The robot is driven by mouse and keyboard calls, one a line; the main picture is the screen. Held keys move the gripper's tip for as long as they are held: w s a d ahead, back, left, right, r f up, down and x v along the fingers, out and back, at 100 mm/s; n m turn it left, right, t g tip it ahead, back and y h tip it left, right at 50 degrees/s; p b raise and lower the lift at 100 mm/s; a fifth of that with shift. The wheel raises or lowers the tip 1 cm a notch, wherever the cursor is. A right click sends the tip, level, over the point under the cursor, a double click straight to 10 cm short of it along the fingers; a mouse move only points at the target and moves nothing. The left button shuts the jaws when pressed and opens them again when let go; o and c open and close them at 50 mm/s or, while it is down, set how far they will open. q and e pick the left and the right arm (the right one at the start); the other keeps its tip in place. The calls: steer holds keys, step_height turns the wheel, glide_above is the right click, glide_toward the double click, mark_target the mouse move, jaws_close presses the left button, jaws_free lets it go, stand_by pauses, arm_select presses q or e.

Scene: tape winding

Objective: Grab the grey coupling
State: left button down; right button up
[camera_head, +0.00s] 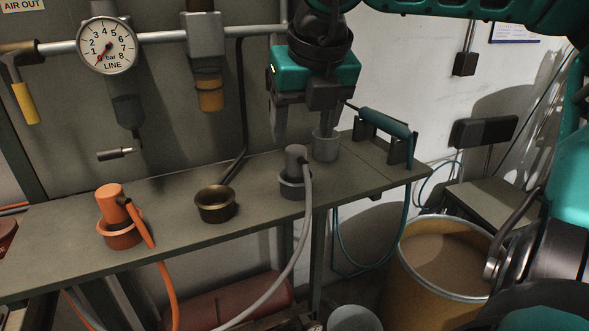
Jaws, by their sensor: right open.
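The grey coupling (296,158) stands upright in a grey cup (292,190) on the bench, with a grey hose running from it down over the front edge. My right gripper (302,128) points down just above and behind the coupling, fingers spread and empty. Its left finger hangs to the left of the coupling's top, and its right finger is over a light grey metal cylinder (326,147). I cannot tell whether that finger touches the cylinder. My left gripper is not in view.
An orange coupling (111,204) sits in an orange cup (121,238) at the left. An empty brass-rimmed cup (216,207) stands between. A teal-handled tool (384,123) rests on a stand at right. A pressure gauge (107,45) hangs behind. The front bench is mostly clear.

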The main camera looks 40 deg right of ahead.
mark_target(297, 150)
steer(key=x, duration=0.6)
steer(key=shift+a+f, duration=0.2)
steer(key=shift+f, duration=0.1)
steer(key=c, duration=1.2)
